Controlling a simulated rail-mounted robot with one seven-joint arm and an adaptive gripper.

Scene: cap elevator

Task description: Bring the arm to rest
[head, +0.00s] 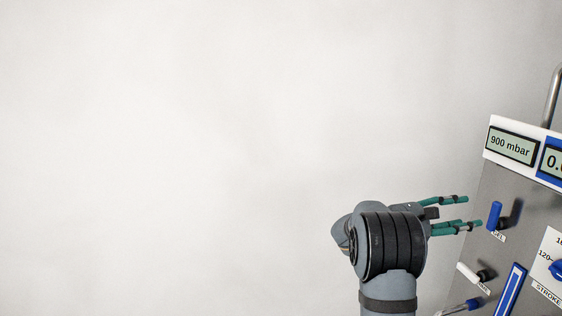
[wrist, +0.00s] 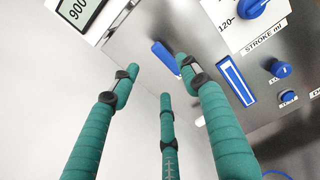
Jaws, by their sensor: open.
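My gripper (head: 458,214) is at the lower right of the head view, its teal fingers pointing right toward a grey machine panel (head: 528,218). The fingers are spread, with nothing between them. In the wrist view my gripper (wrist: 155,88) shows three teal fingers with black joints. A blue lever (head: 494,215) on the panel is just beyond the fingertips in the head view. The same lever (wrist: 165,56) shows between the fingertips in the wrist view. I cannot tell whether any finger touches it.
The panel carries a display reading 900 mbar (head: 513,146), a stroke dial (wrist: 254,7), a blue-framed slot (wrist: 236,80) and blue knobs (wrist: 281,69). The left side before the pale wall is clear.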

